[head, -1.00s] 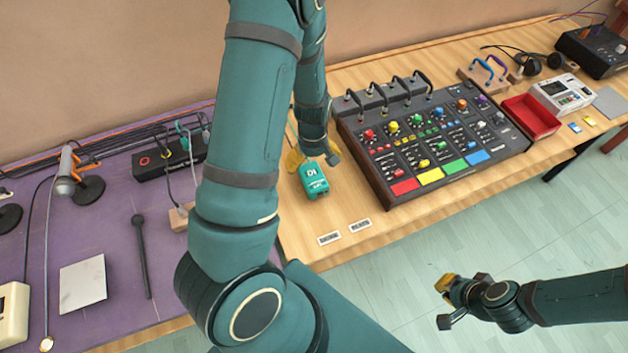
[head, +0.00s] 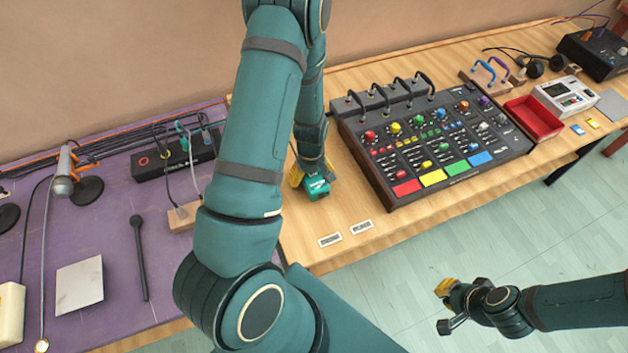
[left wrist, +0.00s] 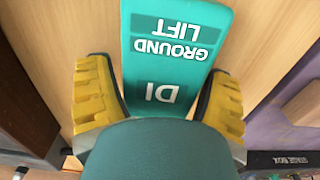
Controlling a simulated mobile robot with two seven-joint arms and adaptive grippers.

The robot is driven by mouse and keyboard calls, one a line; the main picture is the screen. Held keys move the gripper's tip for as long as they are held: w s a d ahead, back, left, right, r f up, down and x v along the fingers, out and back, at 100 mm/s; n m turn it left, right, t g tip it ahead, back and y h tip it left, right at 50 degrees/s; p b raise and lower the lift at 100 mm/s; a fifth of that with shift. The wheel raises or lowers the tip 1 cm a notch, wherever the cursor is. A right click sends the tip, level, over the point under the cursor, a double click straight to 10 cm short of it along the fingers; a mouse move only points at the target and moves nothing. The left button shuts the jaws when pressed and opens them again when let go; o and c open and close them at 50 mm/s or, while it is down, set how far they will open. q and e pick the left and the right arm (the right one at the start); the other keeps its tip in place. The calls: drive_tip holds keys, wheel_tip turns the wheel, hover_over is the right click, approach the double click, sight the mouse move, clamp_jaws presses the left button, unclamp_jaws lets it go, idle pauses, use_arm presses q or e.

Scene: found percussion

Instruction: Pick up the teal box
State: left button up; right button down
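The teal box (head: 317,190) stands on the wooden table, partly covered by my left gripper in the head view. In the left wrist view the teal box (left wrist: 175,62) fills the top middle and shows the words "GROUND LIFT" and "DI". My left gripper (left wrist: 158,95) has its yellow fingers on either side of the box. They are close to its sides, but I cannot tell whether they press on it. In the head view my left gripper (head: 308,177) is down at the box. My right gripper (head: 442,307) is over the floor, far from the box, apparently empty with its fingers apart.
A black mixer (head: 440,175) with coloured pads stands just right of the box. A purple table (head: 110,215) with a microphone (head: 64,172) and a black mallet (head: 140,255) is at the left. A red tray (head: 535,122) is further right.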

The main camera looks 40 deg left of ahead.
use_arm(q)
drive_tip(key=c, duration=0.8)
drive_tip(key=shift+r, duration=0.15)
